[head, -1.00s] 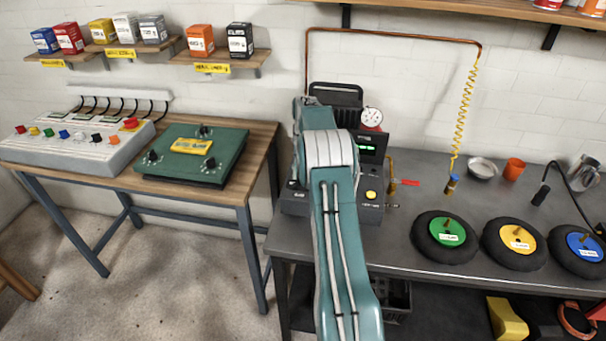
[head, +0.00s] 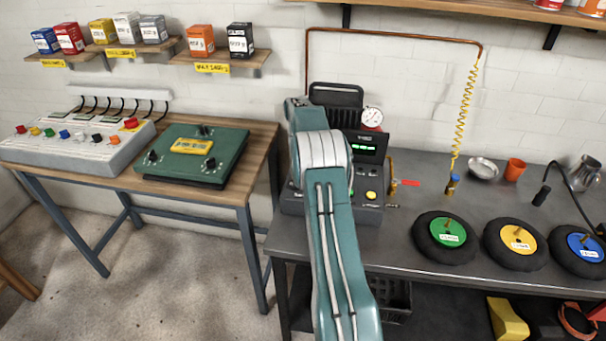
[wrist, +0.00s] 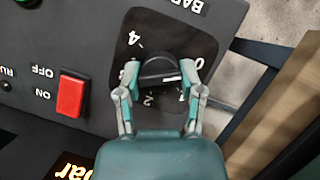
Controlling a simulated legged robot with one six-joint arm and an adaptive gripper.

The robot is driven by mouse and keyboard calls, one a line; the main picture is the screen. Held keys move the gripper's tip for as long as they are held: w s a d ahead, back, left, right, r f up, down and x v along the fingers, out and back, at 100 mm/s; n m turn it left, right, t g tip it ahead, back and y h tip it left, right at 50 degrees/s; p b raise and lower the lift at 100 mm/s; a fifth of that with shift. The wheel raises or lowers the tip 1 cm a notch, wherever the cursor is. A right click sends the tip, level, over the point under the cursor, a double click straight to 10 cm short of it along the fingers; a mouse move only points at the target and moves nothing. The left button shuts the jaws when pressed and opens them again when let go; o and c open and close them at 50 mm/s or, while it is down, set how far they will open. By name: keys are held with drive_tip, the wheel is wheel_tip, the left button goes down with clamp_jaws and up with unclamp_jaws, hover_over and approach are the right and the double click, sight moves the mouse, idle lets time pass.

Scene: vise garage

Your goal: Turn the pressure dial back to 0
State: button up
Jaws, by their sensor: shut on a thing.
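The pressure dial (wrist: 158,70) is a dark knob with a raised bar and a white mark, on a black plate of the grey control panel. The numbers 4, 2 and 0 show around it, partly covered by my fingers. Which number the mark points to is unclear. My gripper (wrist: 160,78) is shut on the knob, one finger on each side. In the head view my arm hides the dial and gripper. The control box (head: 372,190) there has a lit green display (head: 363,147) and a white round gauge (head: 372,117).
A red ON/OFF switch (wrist: 72,94) sits beside the dial in the wrist view. A red-handled valve (head: 408,183) is at the box's right. A wooden table (head: 236,184) with a green panel (head: 192,154) stands left, with a gap between it and the grey bench (head: 395,256).

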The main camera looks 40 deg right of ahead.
drive_tip(key=shift+w, duration=0.15)
drive_tip(key=o, duration=1.2)
drive_tip(key=shift+c, duration=0.2)
drive_tip(key=shift+v, duration=3.7)
